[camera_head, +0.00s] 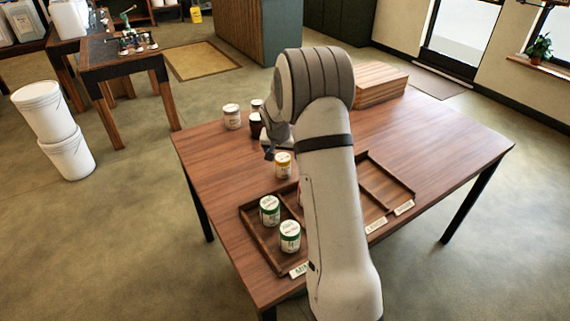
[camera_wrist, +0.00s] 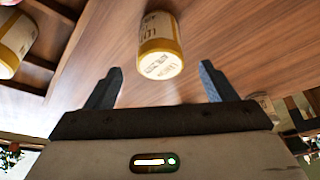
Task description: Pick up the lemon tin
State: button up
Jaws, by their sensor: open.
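A tin with a yellow band and pale label (camera_head: 283,165), by its colour the lemon tin, stands on the wooden table (camera_head: 210,165) behind the tray. In the wrist view the yellow-banded tin (camera_wrist: 160,45) is ahead of my gripper, roughly centred between the fingers and beyond their tips. Its lettering is too blurred to read surely. My gripper (camera_wrist: 160,85) is open and empty, with nothing between its fingers. In the head view my gripper (camera_head: 272,150) is largely hidden by my arm, just behind the tin.
A divided wooden tray (camera_head: 254,240) holds two green-banded tins (camera_head: 269,210) (camera_head: 290,236) at left; my arm hides its middle. Another yellow-banded tin (camera_wrist: 14,42) shows in the wrist view. A wooden crate (camera_head: 381,88) is behind right.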

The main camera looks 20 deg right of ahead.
jog(key=p+x, duration=0.1)
jog(key=x, duration=0.7)
jog(key=shift+c, duration=0.5)
jog(key=c, duration=1)
